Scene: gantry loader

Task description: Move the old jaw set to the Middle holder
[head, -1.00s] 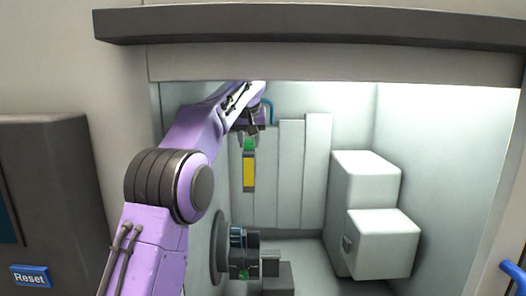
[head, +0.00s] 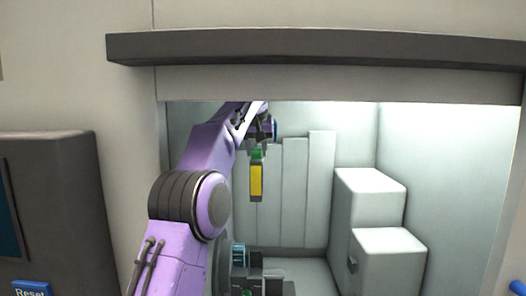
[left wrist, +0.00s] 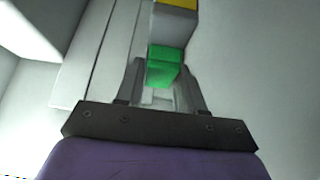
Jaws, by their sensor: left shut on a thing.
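The jaw set (head: 256,182) is a narrow block with a green end, a yellow face and grey edges. My left gripper (head: 257,150) is shut on its green end, and the block hangs upright below the fingers inside the machine. In the left wrist view the green end (left wrist: 163,70) sits between the gripper fingers, with the grey and yellow part beyond. I cannot tell from its markings whether it is the old set. A dark chuck (head: 246,274) with teal and green parts lies below it, cut by the picture's bottom edge. No Middle holder is identifiable. My right gripper is not in view.
A dark bar (head: 310,50) crosses above the machine opening. White box-shaped blocks (head: 388,255) stand at the right inside. Pale upright panels (head: 295,190) line the back wall. A dark cabinet with a blue Reset button (head: 31,289) stands outside at left.

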